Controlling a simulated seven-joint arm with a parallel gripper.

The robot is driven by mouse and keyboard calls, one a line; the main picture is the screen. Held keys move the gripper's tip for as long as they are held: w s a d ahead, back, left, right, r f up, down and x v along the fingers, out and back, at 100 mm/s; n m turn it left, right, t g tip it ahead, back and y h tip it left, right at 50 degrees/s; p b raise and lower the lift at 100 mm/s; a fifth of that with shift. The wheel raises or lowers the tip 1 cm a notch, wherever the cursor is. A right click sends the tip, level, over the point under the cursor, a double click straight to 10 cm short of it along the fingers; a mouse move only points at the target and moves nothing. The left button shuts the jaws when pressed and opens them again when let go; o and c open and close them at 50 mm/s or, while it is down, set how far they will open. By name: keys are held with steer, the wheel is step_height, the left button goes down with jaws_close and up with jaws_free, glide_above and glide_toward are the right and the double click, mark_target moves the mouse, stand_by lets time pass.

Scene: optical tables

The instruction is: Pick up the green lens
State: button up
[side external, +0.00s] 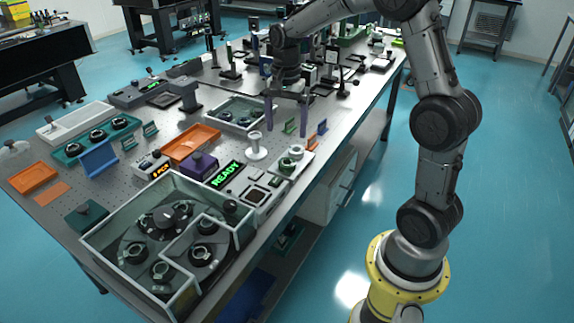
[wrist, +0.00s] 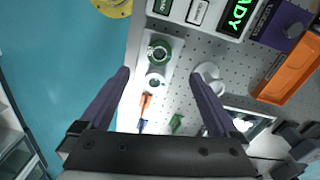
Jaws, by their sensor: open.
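A round lens mount with a dark green ring (wrist: 159,51) sits on a small white plate (wrist: 172,76). In the side view the plate holds a round pale piece (side external: 297,151) and a darker green-centred one (side external: 287,165). My gripper (side external: 286,132) is open and empty, pointing down above the table, behind the plate. In the wrist view both round pieces lie between the directions of its purple fingers (wrist: 160,73).
A white spool-shaped post (side external: 257,146) stands left of the plate. Small upright green (side external: 289,126), orange (side external: 311,142) and blue (side external: 322,127) pieces stand close to my fingers. An orange tray (side external: 191,143) and a glass-walled carousel box (side external: 170,238) are further left. The table edge is close to the plate.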

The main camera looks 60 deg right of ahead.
mark_target(287, 162)
step_height(287, 162, down, 11)
steer(key=shift+d, duration=0.15)
steer(key=c, duration=1.5)
steer(key=shift+o, duration=0.2)
steer(key=shift+r, duration=0.1)
